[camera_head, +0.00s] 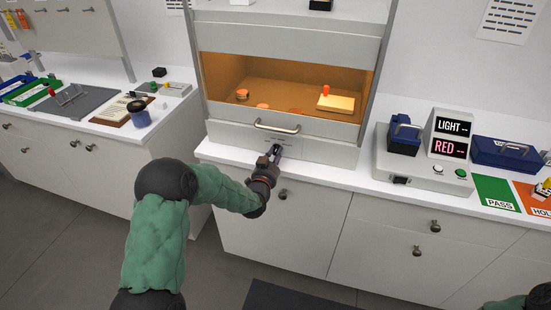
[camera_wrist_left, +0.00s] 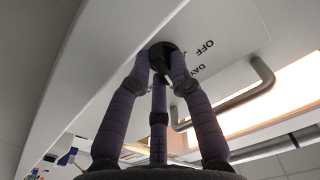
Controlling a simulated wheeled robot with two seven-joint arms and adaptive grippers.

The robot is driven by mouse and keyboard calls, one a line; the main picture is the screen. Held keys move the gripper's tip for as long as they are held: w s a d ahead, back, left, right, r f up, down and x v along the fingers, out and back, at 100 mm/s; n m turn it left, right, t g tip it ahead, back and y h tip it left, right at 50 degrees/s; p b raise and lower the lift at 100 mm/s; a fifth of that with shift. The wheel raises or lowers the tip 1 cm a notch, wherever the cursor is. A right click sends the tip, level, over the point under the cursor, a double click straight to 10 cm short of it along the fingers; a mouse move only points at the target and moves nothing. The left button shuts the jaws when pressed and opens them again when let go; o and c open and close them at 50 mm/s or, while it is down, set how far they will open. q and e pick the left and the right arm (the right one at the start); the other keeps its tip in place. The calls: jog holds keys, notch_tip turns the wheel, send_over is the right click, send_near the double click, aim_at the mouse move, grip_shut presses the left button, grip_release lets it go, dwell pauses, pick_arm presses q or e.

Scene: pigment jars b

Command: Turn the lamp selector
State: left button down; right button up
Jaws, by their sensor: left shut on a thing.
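The lamp selector (camera_wrist_left: 165,48) is a dark round knob on the white front panel of the light booth. The words OFF and DAY are printed beside it in the left wrist view. My left gripper (camera_head: 276,151) reaches the panel just below the booth's metal handle (camera_head: 277,127). In the left wrist view the fingers of the left gripper (camera_wrist_left: 163,58) close around the knob. The fingers hide much of the knob, so its pointer direction cannot be told. My right gripper is not in view; only part of that arm shows at the lower right.
To the right stand a console (camera_head: 415,168) with LIGHT and RED displays, a green PASS mat (camera_head: 496,191) and an orange mat (camera_head: 530,190).

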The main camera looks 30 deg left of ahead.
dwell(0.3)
pick_arm(q)
jog(key=c, duration=1.1)
grip_release()
jog(key=shift+f, duration=0.1)
